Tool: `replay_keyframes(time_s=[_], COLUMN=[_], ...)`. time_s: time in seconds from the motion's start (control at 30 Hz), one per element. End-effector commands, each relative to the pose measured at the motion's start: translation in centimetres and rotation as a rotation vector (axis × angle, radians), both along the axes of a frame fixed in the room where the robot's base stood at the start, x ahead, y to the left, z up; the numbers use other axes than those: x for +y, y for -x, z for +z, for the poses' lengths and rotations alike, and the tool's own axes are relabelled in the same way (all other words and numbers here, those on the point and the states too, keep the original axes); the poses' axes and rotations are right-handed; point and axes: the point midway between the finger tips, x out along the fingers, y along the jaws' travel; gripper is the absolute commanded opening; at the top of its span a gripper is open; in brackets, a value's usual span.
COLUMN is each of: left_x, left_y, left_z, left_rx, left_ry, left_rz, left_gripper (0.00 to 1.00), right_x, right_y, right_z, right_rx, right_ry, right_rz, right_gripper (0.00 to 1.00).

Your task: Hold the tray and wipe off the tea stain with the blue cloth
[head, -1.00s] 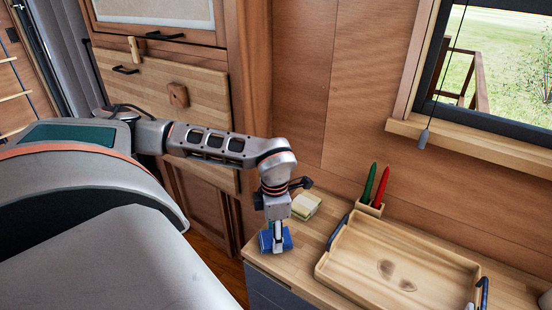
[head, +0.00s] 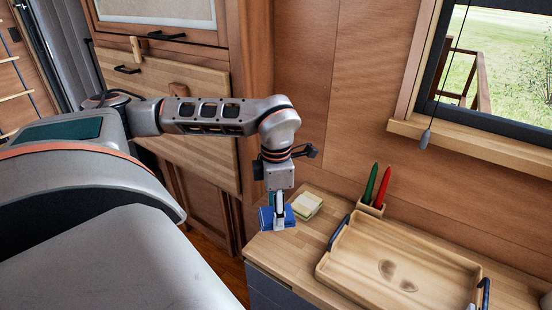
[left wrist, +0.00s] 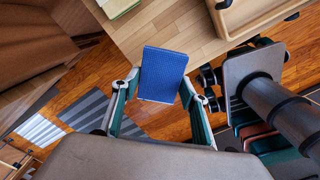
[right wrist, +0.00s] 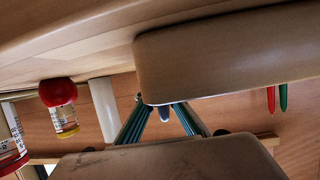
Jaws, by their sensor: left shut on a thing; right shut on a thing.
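The wooden tray (head: 345,262) lies on the counter in the head view, with dark handles at its left and right ends. Two brown tea stain blotches (head: 387,268) mark its floor. My left gripper (head: 279,222) is shut on the blue cloth (head: 265,218), left of the tray and apart from it. The cloth also shows between the fingers in the left wrist view (left wrist: 163,75). My right gripper (right wrist: 165,108) is shut at the tray's edge (right wrist: 235,55) in the right wrist view, apparently on the right handle (head: 484,292); its grip is mostly hidden.
A yellowish sponge stack (head: 308,206) sits on the counter between the cloth and the tray. A holder with a green pen (head: 370,184) and a red pen (head: 383,187) stands behind the tray. Red-lidded jars (right wrist: 58,92) and a white cylinder (right wrist: 104,108) show in the right wrist view.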

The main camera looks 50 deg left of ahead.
Motion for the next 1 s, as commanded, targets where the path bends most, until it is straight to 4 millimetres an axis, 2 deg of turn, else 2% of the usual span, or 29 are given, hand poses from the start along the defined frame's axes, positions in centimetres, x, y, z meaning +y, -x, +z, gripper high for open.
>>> replay_keyframes(time_s=[0.17, 0.27, 0.37, 0.7, 1.0], left_x=[-0.3, -1.6, -3.9, -15.1, -24.2], left_y=[-0.2, -0.8, -1.9, -6.1, -11.4], left_z=[0.0, -0.1, -0.2, 1.1, -0.2], left_rx=[-0.001, -0.001, -0.003, -0.004, -0.002], left_ry=[0.001, 0.002, 0.003, 0.000, -0.002], left_rz=[0.001, 0.006, 0.016, 0.057, 0.039], left_gripper=[0.26, 0.26, 0.26, 0.26, 0.26], right_x=[0.0, 0.0, 0.0, 0.0, 0.0], right_y=[0.0, 0.0, 0.0, 0.0, 0.0], right_z=[0.1, 0.1, 0.1, 0.1, 0.1], right_rx=[-0.001, -0.002, -0.002, -0.001, -0.001], right_ry=[0.000, 0.000, -0.001, 0.000, 0.000], right_rz=[0.000, 0.000, 0.001, 0.000, 0.000], right_gripper=[0.00, 0.00, 0.00, 0.00, 0.00])
